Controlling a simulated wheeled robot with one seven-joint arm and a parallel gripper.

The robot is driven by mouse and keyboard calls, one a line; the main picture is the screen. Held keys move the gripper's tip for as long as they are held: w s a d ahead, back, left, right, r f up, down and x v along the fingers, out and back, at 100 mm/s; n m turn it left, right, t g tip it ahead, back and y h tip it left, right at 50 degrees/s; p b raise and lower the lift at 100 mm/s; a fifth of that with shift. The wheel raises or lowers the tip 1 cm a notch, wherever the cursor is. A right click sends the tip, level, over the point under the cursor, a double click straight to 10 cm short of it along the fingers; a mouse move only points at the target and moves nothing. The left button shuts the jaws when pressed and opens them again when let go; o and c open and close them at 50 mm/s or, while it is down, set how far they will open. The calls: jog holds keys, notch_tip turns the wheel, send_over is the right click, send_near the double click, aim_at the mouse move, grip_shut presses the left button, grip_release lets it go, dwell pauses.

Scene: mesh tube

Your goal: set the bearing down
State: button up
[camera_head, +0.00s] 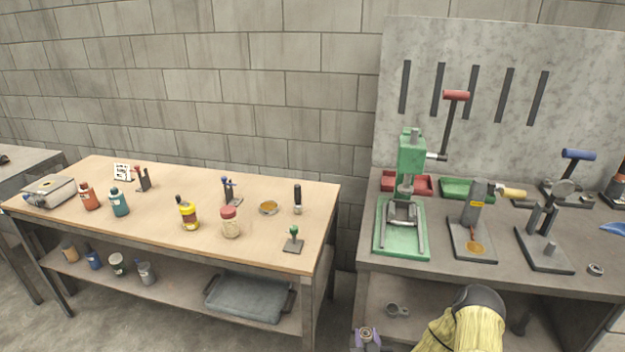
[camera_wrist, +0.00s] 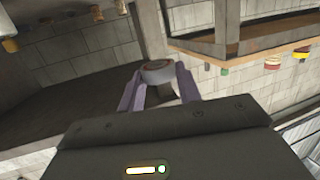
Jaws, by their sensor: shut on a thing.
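The bearing (camera_wrist: 158,71), a small grey metal ring, is held between the purple fingers of my gripper (camera_wrist: 160,86) in the wrist view. In the head view, my gripper (camera_head: 367,339) is at the bottom edge, with the bearing (camera_head: 366,332) in its fingers. They appear in front of the grey workbench (camera_head: 345,290), lower in the picture than its top. A second small metal ring (camera_head: 596,270) lies on that bench near its right front edge.
A green arbor press (camera_head: 410,165), grey stands (camera_head: 475,215) and red (camera_head: 400,182) and green trays (camera_head: 467,188) occupy the grey bench. A wooden bench (camera_head: 150,210) with bottles and small tools is at the left. My arm (camera_head: 465,325) covers part of the grey bench's front.

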jog(key=s+r+p, duration=0.5)
jog(key=r+p, duration=0.2)
jog(key=shift+s+r, duration=0.15)
jog(key=shift+r, duration=0.15)
jog(key=shift+a, duration=0.15)
dwell(0.4)
dwell(1.4)
dwell(0.3)
jog(key=shift+f, duration=0.15)
dwell(0.4)
jog(key=shift+s, duration=0.1)
dwell(0.4)
